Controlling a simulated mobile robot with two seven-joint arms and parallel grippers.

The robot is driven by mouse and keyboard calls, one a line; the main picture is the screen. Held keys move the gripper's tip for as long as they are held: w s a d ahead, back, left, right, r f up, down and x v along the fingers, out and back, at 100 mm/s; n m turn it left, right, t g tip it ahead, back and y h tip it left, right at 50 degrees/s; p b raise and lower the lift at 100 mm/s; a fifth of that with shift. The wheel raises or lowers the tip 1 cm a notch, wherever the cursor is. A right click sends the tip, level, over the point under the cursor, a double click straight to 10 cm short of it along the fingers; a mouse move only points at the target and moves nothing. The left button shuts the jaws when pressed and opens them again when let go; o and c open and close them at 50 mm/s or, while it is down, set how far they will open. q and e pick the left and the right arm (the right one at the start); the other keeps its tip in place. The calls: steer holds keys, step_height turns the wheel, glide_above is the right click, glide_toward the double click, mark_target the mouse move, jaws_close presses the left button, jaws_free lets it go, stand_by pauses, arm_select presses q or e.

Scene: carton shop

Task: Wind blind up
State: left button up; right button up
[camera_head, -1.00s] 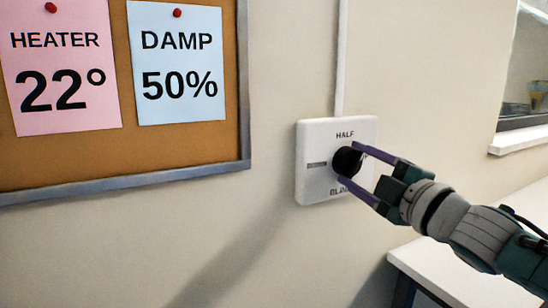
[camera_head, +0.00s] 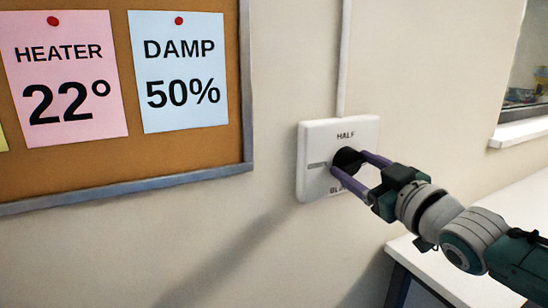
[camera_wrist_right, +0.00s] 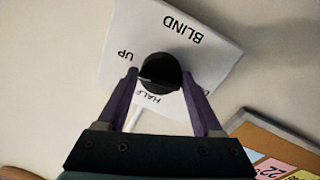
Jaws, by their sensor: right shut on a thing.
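A white wall plate (camera_head: 311,183) carries a round black knob (camera_head: 345,157). HALF is printed above the knob; BLIND below is partly covered by a finger. A small blurred marking lies to the left. My right gripper (camera_head: 350,164) reaches in from the right, its purple fingers shut on the knob's sides. In the right wrist view the knob (camera_wrist_right: 160,68) sits between both fingertips, with a pale line across its face. There the plate (camera_wrist_right: 216,48) shows BLIND, UP and HALF; another label is mostly hidden by a finger. My left gripper is not in view.
A cork board (camera_head: 190,160) with a HEATER 22° sheet (camera_head: 68,120) and a DAMP 50% sheet (camera_head: 182,120) hangs at left. A white conduit (camera_head: 345,60) runs up from the plate. A white worktop (camera_head: 500,210) and a window sill (camera_head: 520,133) are at right.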

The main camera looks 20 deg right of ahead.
steer(key=shift+f+m, duration=0.15)
steer(key=shift+m, duration=0.65)
steer(key=o, duration=1.3)
steer(key=shift+a, duration=0.1)
steer(key=shift+p, duration=0.3)
steer(key=s+p, duration=0.1)
steer(key=s, duration=0.9)
